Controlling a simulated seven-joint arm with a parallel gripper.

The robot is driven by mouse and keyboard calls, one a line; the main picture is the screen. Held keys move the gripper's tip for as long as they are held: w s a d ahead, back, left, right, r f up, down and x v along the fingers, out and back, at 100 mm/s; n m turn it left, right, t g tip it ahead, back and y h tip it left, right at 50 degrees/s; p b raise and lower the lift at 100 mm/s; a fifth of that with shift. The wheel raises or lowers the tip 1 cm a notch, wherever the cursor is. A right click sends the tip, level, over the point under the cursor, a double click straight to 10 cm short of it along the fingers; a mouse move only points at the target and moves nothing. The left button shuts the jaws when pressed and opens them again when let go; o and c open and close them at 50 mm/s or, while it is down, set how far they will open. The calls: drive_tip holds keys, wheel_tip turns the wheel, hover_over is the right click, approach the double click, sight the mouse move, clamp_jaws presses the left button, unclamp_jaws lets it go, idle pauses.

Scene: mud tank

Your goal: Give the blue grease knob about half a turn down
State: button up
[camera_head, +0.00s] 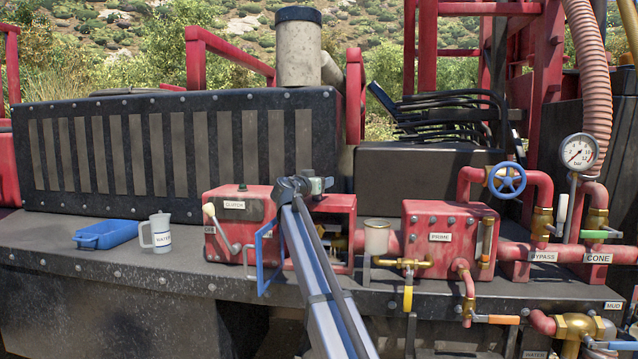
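My arm rises from the bottom centre, and my gripper (318,186) is at its far end, by the top edge of an open-fronted red housing (347,205). The fingers are small and seen from behind, so I cannot tell whether they are open or shut. A blue-framed guard (261,262) stands at the front left of the housing. Brass parts (337,243) show inside, partly behind my arm. I cannot make out a blue grease knob there; my arm hides part of the opening. A blue handwheel (507,180) is on the red pipework at right, apart from my gripper.
A lever box labelled CLUTCH (233,232) adjoins the housing at left. A grey cup (377,238) and the PRIME box (450,240) stand at right. A blue tray (108,234) and white WATER jug (157,233) sit on the deck (60,255). A pressure gauge (579,152) is far right.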

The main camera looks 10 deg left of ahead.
drive_tip(key=shift+h, duration=0.3)
drive_tip(key=o, duration=1)
drive_tip(key=shift+c, duration=0.2)
drive_tip(key=shift+s, duration=0.1)
drive_tip(key=shift+v, duration=3.7)
drive_tip(key=shift+r, duration=0.1)
